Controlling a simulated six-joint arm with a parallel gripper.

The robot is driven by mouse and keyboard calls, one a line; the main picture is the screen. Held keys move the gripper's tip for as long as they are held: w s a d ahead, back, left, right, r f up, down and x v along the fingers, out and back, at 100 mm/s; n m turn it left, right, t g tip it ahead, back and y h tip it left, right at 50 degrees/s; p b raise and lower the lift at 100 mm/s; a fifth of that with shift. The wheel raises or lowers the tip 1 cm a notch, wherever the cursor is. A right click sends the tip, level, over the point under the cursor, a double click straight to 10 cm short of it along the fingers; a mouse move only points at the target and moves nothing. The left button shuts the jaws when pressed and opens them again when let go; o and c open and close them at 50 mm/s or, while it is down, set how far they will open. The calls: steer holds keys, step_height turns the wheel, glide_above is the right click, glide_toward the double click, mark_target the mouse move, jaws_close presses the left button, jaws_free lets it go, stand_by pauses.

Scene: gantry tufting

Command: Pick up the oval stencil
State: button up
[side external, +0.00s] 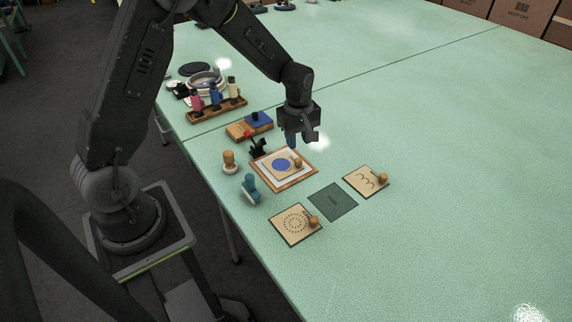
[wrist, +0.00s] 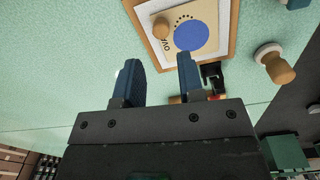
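The oval stencil (side external: 278,160) is a tan plate with a round wooden knob, lying on white paper inside a wooden frame (side external: 258,175). A blue oval area shows in its middle. In the wrist view the stencil (wrist: 177,32) shows at the top with part of its lettering, "OVA", and its knob (wrist: 161,28). My gripper (side external: 303,138) is above the table, behind and to the right of the frame in the side view. In the wrist view its blue fingers (wrist: 160,72) are apart with nothing between them; the stencil lies beyond the fingertips.
A dotted-ring stencil (side external: 290,218), a dark green mat (side external: 333,201) and a curved-mark stencil (side external: 362,178) lie in front. A wooden stamp (side external: 229,160), teal tool (side external: 250,187) and black clamp (side external: 258,149) stand beside the frame. A bottle rack (side external: 218,110) is behind. The right side is clear.

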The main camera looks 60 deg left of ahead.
mark_target(298, 159)
steer(key=shift+f, duration=3.95)
steer(key=c, duration=0.6)
